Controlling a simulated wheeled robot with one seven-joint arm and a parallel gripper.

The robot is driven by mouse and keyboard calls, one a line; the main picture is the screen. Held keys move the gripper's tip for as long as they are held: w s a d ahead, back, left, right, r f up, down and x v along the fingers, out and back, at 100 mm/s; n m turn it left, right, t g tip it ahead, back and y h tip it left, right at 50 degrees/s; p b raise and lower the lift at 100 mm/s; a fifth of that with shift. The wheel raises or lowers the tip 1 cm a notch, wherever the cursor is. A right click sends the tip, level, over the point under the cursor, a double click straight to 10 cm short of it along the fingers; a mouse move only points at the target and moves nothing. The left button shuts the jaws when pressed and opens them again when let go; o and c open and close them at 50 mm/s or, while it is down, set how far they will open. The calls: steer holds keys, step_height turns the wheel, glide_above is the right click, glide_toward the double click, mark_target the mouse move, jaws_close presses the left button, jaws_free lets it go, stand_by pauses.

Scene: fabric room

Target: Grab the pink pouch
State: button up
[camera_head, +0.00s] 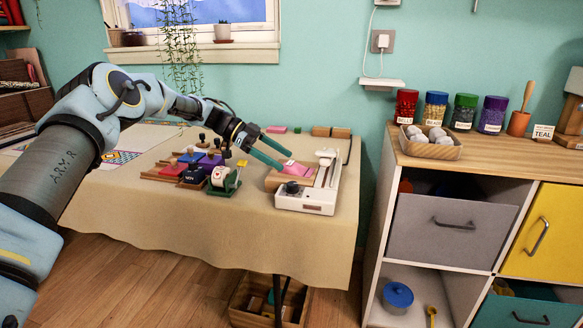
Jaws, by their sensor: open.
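Several pink things show on the cloth-covered table (230,213), and I cannot tell for sure which is the pouch. A small pink piece (297,169) lies on a wooden tray (275,181) beside the white device, just right of my fingertips. A flat pink piece (276,129) lies further back, and a reddish-pink pad (173,169) is among the stamps at the left. My gripper (286,161) is open, with its two teal fingers apart above the tray. Nothing shows between the fingers. The fingers are close to the nearest pink piece; contact cannot be told.
A white device (307,200) with a long arm stands right of the tray. Stamps and a green tape dispenser (225,180) stand left of it. Wooden blocks (331,132) lie behind. A cabinet (453,222) with jars and a bowl of balls stands to the right.

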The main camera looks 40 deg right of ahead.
mark_target(291, 163)
steer(key=x, duration=0.3)
steer(key=shift+d, duration=0.2)
steer(key=c, duration=1.4)
